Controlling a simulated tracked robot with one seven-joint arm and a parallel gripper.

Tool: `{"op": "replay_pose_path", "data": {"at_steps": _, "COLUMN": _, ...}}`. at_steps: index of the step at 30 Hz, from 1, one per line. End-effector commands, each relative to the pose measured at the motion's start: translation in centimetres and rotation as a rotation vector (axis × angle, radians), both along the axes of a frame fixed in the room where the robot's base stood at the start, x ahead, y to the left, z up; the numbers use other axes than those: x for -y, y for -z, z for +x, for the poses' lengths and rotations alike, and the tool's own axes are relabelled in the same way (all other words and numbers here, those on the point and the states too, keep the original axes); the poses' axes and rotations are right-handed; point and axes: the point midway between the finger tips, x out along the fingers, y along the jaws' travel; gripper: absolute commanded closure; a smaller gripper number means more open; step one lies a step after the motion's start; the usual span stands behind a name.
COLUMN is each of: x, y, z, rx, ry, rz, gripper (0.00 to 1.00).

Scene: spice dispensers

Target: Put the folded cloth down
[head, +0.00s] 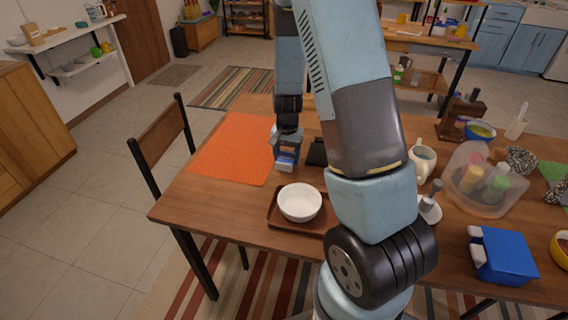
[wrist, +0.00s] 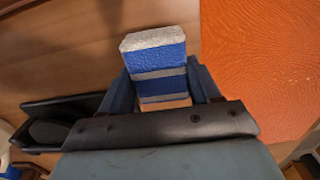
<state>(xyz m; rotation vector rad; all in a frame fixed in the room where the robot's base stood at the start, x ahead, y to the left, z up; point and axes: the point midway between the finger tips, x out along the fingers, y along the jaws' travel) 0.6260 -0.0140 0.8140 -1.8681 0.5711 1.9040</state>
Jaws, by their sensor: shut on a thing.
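The folded cloth (wrist: 158,60) shows in the wrist view as a small block with blue and grey-white stripes. My gripper (wrist: 165,90) is shut on it, with a finger on each side. In the head view my gripper (head: 286,150) points down over the table beside the right edge of the orange mat, and the cloth (head: 286,162) shows at its tip. I cannot tell whether the cloth touches the table.
The orange mat (head: 225,152) lies flat and bare on the wooden table (head: 180,207). A white bowl (head: 300,201) on a brown tray (head: 275,218) stands nearer. A dark object (head: 317,153) is just right of the gripper. A clear bin (head: 465,200) stands farther right.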

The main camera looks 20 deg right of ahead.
Motion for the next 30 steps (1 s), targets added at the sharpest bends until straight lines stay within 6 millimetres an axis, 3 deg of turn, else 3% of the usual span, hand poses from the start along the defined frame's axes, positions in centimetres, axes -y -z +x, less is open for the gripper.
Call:
{"op": "replay_pose_path", "data": {"at_steps": 8, "x": 0.1, "y": 3.1, "z": 0.1, "rx": -0.002, "ry": 0.000, "rz": 0.000, "gripper": 0.71}}
{"op": "replay_pose_path", "data": {"at_steps": 18, "x": 0.0, "y": 3.4, "z": 0.1, "rx": -0.001, "ry": 0.000, "rz": 0.001, "gripper": 0.71}}
{"op": "replay_pose_path", "data": {"at_steps": 19, "x": 0.0, "y": 3.3, "z": 0.1, "rx": 0.000, "ry": 0.000, "rz": 0.000, "gripper": 0.36}}
{"op": "replay_pose_path", "data": {"at_steps": 26, "x": 0.0, "y": 3.3, "z": 0.1, "rx": 0.000, "ry": 0.000, "rz": 0.000, "gripper": 0.14}}
{"op": "replay_pose_path", "data": {"at_steps": 30, "x": 0.0, "y": 3.3, "z": 0.1, "rx": 0.000, "ry": 0.000, "rz": 0.000, "gripper": 0.12}}
